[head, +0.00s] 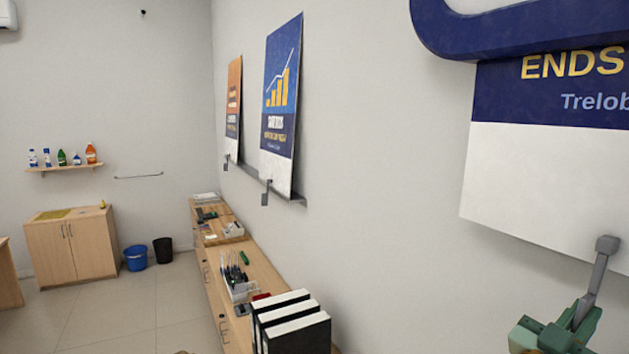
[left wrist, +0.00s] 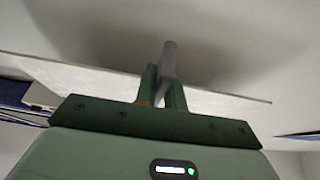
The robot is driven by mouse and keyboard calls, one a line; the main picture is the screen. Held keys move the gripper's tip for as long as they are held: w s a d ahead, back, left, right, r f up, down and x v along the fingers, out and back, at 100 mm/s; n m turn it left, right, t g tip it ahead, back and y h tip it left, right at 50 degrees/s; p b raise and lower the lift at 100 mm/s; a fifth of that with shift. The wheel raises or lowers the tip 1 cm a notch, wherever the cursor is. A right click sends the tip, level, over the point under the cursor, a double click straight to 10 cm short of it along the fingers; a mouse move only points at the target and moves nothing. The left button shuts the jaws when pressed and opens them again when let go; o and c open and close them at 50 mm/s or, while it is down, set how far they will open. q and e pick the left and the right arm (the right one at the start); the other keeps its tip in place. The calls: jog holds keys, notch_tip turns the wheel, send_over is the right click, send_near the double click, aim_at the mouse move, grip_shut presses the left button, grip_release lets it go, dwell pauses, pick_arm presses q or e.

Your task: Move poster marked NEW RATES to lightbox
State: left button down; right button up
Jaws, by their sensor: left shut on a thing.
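A large poster (head: 540,185), navy above and white below, fills the right of the head view. "ENDS" and "Trelob" are legible on it; the rest is cut off, and I see no NEW RATES wording. A grey handle (head: 603,262) sits at its lower edge. My left gripper (head: 583,315) is shut on this handle, which also shows between the green fingers (left wrist: 163,88) in the left wrist view, with the poster's pale edge (left wrist: 90,76) crossing behind. A blue poster (head: 282,90) with a yellow bar chart and an orange poster (head: 233,100) lean on the wall. My right gripper and any lightbox are not identifiable.
A thick dark blue curved shape (head: 445,38) overlaps the poster's top; I cannot tell what it is. A ledge (head: 293,197) carries the leaning posters. Below runs a wooden counter (head: 262,272) with black binders (head: 293,325) and a pen holder (head: 238,285).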

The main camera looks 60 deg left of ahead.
aim_at(602, 253)
pick_arm(q)
jog(key=shift+r, duration=0.15)
jog(key=shift+w+r, duration=0.15)
jog(key=shift+r, duration=1.05)
jog(key=shift+w+r, duration=0.15)
jog(key=shift+r, duration=1)
jog(key=shift+r, duration=0.1)
jog(key=shift+w+r, duration=0.15)
jog(key=shift+r, duration=1.05)
jog(key=shift+w+r, duration=0.15)
jog(key=shift+r, duration=1)
jog(key=shift+w+r, duration=0.2)
jog(key=shift+r, duration=1)
jog(key=shift+w+r, duration=0.15)
jog(key=shift+r, duration=1.05)
jog(key=shift+w+r, duration=0.15)
jog(key=shift+r, duration=1)
jog(key=shift+w+r, duration=0.15)
jog(key=shift+r, duration=1.15)
